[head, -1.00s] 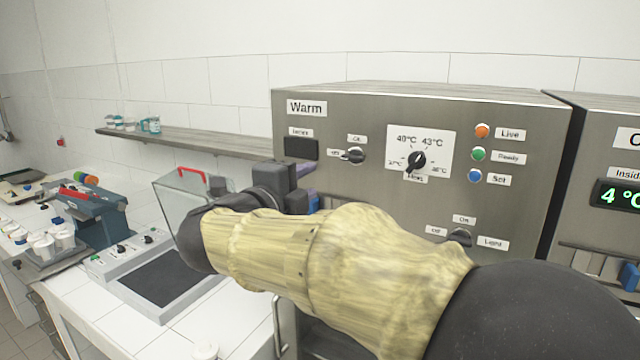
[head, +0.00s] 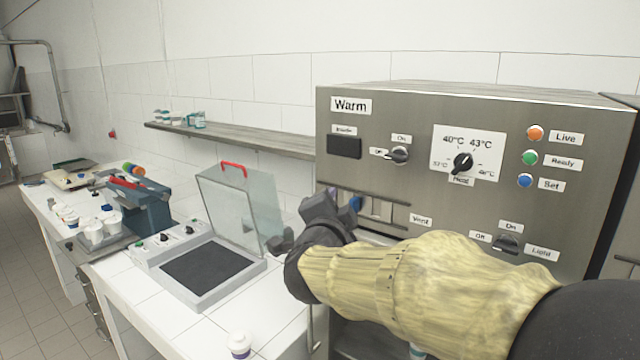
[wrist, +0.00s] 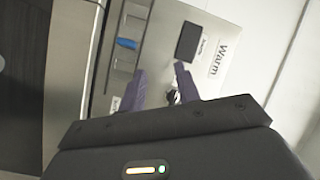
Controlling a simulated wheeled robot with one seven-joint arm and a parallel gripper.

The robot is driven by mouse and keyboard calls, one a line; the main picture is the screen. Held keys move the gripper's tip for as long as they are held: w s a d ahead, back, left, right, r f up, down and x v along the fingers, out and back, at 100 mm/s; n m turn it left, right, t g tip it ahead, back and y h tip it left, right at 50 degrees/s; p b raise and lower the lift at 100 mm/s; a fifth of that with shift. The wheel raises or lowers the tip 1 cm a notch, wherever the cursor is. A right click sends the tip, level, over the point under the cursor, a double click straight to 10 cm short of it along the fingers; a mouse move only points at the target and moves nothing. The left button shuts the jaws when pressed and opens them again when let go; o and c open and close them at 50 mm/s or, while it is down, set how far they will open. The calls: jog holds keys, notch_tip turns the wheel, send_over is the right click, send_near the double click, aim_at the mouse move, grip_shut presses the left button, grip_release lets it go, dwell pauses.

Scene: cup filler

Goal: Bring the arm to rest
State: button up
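My arm (head: 400,285), in a pale yellow sleeve, reaches from the lower right in front of the steel Warm cabinet (head: 400,120). Its dark wrist end (head: 322,225) is by the cabinet's lower left corner in the head view, and the fingers cannot be made out there. In the wrist view the two purple fingers of my gripper (wrist: 160,86) stand apart with nothing held between them. The Warm panel, tilted on its side, lies beyond them.
A box with a raised clear lid and red handle (head: 233,165) stands on the white bench left of my wrist. A wall shelf (head: 235,138) holds small jars. Several cups (head: 95,232) stand farther left.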

notch_tip(320, 180, down, 12)
jog(key=s+d+n+g+y, duration=0.2)
jog(key=n+g+y, duration=0.2)
jog(key=n, duration=0.3)
jog(key=s+d+f+n+g, duration=0.3)
jog(key=s+d+f+g, duration=0.2)
jog(key=s+f, duration=0.4)
jog(key=s+d+f+n+g, duration=0.4)
jog(key=s+d+f+g, duration=0.1)
jog(key=s+f, duration=0.5)
jog(key=shift+s+f+g+h, duration=0.3)
jog(key=shift+s+g, duration=0.15)
jog(key=shift+g, duration=0.05)
